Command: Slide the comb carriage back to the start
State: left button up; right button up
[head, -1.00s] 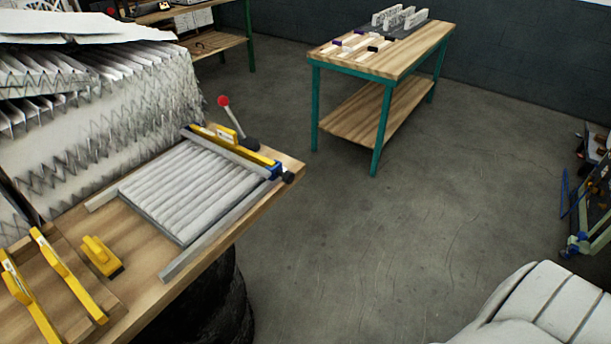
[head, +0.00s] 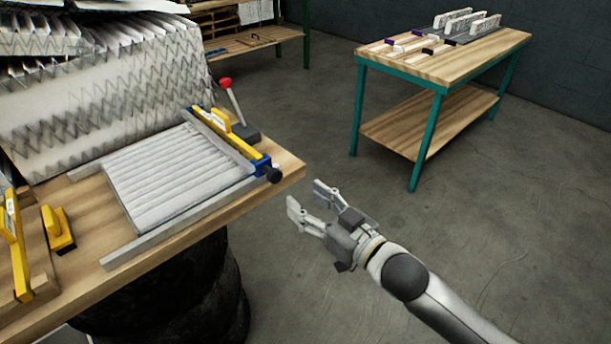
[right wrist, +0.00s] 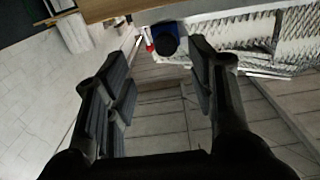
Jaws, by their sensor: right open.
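The comb carriage (head: 240,146) is a yellow and grey bar with a blue end and a black knob (head: 274,175). It lies across the right end of a pleated white filter panel (head: 170,178), which lies between grey rails (head: 185,219). My right gripper (head: 306,196) is open and empty, off the bench's right edge, apart from the knob and a little right of it. My left gripper is not in view.
A lever with a red ball (head: 226,84) stands behind the carriage. Yellow tools (head: 58,229) lie on the bench at left, and tall pleated filters stand behind. A green-legged table (head: 460,62) stands back right. The floor between is clear.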

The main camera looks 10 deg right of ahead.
aim_at(277, 177)
jog(key=x, duration=0.7)
jog(key=r+p+x, duration=0.1)
jog(key=x, duration=0.2)
jog(key=shift+a, duration=0.5)
grip_shut()
